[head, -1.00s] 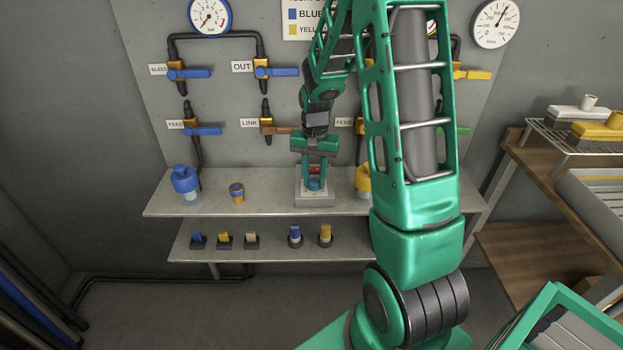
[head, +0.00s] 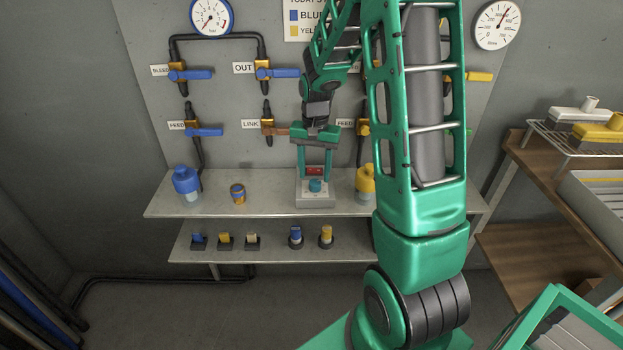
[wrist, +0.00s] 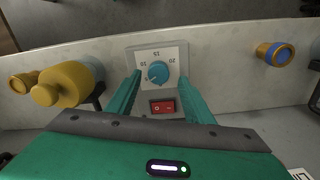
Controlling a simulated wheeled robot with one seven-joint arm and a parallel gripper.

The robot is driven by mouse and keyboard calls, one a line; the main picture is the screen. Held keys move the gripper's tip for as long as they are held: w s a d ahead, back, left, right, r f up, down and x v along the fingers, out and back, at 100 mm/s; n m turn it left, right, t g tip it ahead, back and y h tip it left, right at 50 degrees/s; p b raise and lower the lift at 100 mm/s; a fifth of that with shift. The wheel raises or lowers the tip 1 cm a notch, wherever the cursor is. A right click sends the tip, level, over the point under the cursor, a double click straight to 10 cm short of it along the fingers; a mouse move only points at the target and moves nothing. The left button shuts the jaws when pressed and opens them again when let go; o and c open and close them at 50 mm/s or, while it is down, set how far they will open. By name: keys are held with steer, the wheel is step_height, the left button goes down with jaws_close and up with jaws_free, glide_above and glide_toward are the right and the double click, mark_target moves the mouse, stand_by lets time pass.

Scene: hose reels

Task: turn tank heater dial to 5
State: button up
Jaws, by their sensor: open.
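The tank heater is a pale grey box (head: 316,201) on the upper shelf, with a teal dial (head: 315,185) and a red switch (head: 315,171). In the wrist view the dial (wrist: 158,73) sits on a white plate with 10 at its left, 15 above and 20 at its right. A pale mark on the dial points to the lower left, below the 10; the number there is too small to read. My gripper (head: 314,168) is open and empty. In the wrist view its fingers (wrist: 160,76) stand on either side of the dial, apart from it.
A yellow bottle (head: 365,184) stands close to the right. Pipes with valve handles (head: 205,132) are on the wall behind. A lower shelf (head: 275,250) holds several small parts.

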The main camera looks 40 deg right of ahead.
mark_target(314, 182)
step_height(314, 182, up, 8)
steer(key=shift+f, duration=0.2)
stand_by(0.5)
steer(key=s+a+r+n, duration=0.1)
steer(key=s+r, duration=0.1)
steer(key=s, duration=1.2)
steer(key=s+a+r+n, duration=0.2)
steer(key=s, duration=1.2)
steer(key=shift+s+r, duration=0.35)
steer(key=shift+s, duration=0.05)
steer(key=shift+w, duration=0.1)
steer(key=shift+w+f, duration=0.25)
steer(key=shift+w, duration=0.25)
